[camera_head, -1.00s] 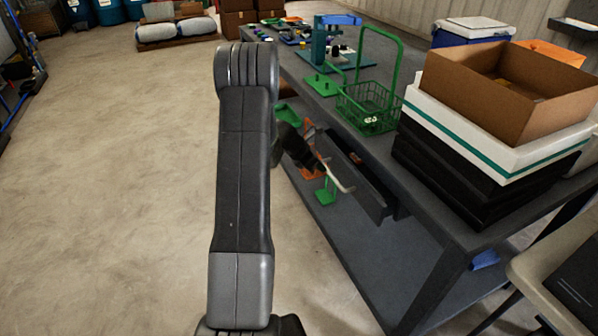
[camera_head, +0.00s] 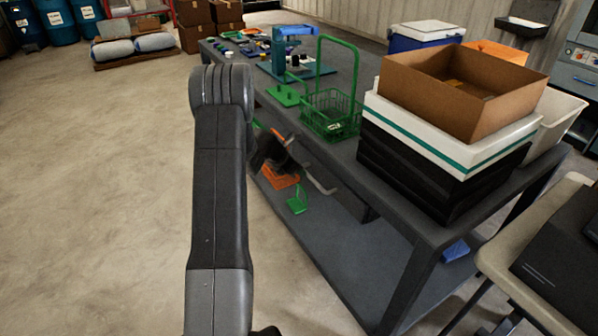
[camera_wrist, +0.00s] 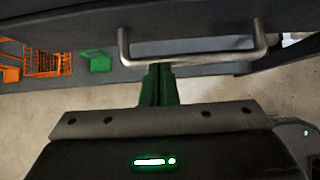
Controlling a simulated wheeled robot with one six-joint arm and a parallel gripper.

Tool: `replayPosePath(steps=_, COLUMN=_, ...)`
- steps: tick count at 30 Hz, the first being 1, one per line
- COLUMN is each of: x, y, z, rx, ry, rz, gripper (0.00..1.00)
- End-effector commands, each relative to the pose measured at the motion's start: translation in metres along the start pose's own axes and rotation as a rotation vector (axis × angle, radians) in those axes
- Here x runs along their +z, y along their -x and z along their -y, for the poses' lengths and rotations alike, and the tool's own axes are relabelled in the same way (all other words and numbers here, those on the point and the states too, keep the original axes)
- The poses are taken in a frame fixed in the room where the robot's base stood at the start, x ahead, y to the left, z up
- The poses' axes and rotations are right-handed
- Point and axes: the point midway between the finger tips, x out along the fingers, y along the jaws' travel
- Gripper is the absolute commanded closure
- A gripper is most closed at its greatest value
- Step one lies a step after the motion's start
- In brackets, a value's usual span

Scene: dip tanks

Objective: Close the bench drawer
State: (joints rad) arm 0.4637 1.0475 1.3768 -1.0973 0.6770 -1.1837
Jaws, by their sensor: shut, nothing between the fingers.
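The bench drawer (camera_head: 352,199) is a dark front under the bench top, with a bent metal handle (camera_head: 318,181). How far it stands out is hard to tell in the head view. In the wrist view the pale handle (camera_wrist: 190,59) spans the drawer front (camera_wrist: 205,44). My gripper (camera_wrist: 160,68) has its green fingers shut together and empty, with the tips close to the handle's bar near its left half. I cannot tell whether they touch it. In the head view my dark wrist is beside the handle and the fingertips are hard to make out.
The bench (camera_head: 425,226) carries a green wire basket (camera_head: 330,118), a cardboard box (camera_head: 455,95) on stacked trays, and a blue stand (camera_head: 283,58). Orange and green racks lie on the lower shelf (camera_head: 345,250). The floor at left is clear.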

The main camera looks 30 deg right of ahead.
Motion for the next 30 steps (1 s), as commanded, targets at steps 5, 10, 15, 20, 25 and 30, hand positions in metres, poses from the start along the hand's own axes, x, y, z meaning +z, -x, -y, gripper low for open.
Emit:
replayPosePath(steps=5, x=-0.013, y=0.016, z=-0.005, rx=0.002, ry=0.001, rz=0.001, gripper=1.0)
replayPosePath(steps=10, x=-0.02, y=0.052, z=-0.009, rx=0.004, ry=-0.002, rz=0.003, gripper=1.0)
replayPosePath(steps=15, x=-0.021, y=0.09, z=-0.009, rx=0.004, ry=-0.001, rz=0.002, gripper=1.0)
replayPosePath(steps=20, x=-0.021, y=0.115, z=-0.009, rx=0.003, ry=0.0, rz=0.001, gripper=1.0)
replayPosePath(steps=25, x=-0.021, y=0.127, z=-0.008, rx=0.0, ry=-0.001, rz=0.001, gripper=1.0)
replayPosePath(steps=30, x=-0.021, y=0.128, z=-0.008, rx=0.0, ry=0.0, rz=0.001, gripper=1.0)
